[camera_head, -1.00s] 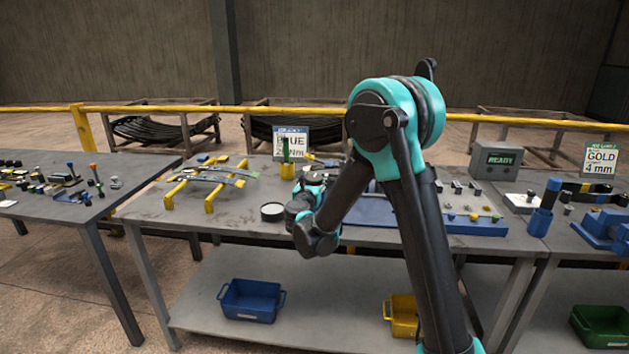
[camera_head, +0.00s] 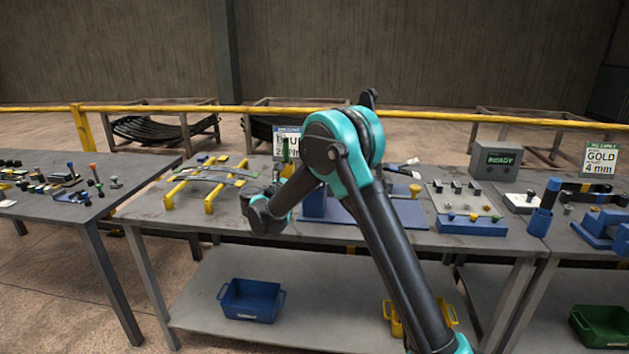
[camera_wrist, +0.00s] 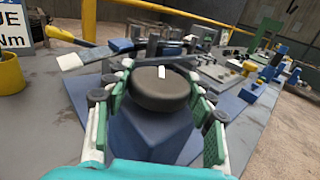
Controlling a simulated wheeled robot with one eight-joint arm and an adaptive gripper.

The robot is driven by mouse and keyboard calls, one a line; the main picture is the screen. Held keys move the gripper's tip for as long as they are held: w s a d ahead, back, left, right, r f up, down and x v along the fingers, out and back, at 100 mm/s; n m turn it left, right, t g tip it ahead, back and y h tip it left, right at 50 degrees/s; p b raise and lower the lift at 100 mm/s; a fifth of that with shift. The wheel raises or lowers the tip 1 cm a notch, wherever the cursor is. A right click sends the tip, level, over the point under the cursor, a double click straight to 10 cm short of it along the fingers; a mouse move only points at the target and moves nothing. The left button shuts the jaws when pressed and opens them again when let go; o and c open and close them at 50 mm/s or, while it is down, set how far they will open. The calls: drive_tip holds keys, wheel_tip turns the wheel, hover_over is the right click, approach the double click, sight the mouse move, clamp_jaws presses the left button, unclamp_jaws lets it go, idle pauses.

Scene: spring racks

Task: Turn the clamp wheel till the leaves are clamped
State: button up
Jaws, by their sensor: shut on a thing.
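In the wrist view a dark round clamp wheel (camera_wrist: 160,92) with a white mark on its top sits on a blue block (camera_wrist: 150,138). My gripper (camera_wrist: 158,76) has its green-padded fingers on both sides of the wheel and is shut on it. In the head view the blue clamp base (camera_head: 385,214) shows behind my arm, which hides the wheel and my fingers there. Grey bars lie beyond the wheel in the wrist view. Whether leaves are clamped under it cannot be seen.
A yellow rack (camera_head: 212,190) holding grey leaf strips stands at the left of the bench. A yellow cup (camera_wrist: 10,73) stands left of the wheel. A blue tray with small parts (camera_head: 470,225) and a grey box reading READY (camera_head: 498,160) are at the right.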

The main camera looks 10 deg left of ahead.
drive_tip(key=shift+m+g+h, duration=0.3)
drive_tip(key=shift+h, duration=0.1)
drive_tip(key=o, duration=1.2)
drive_tip(key=shift+c, duration=0.2)
drive_tip(key=v, duration=1.2)
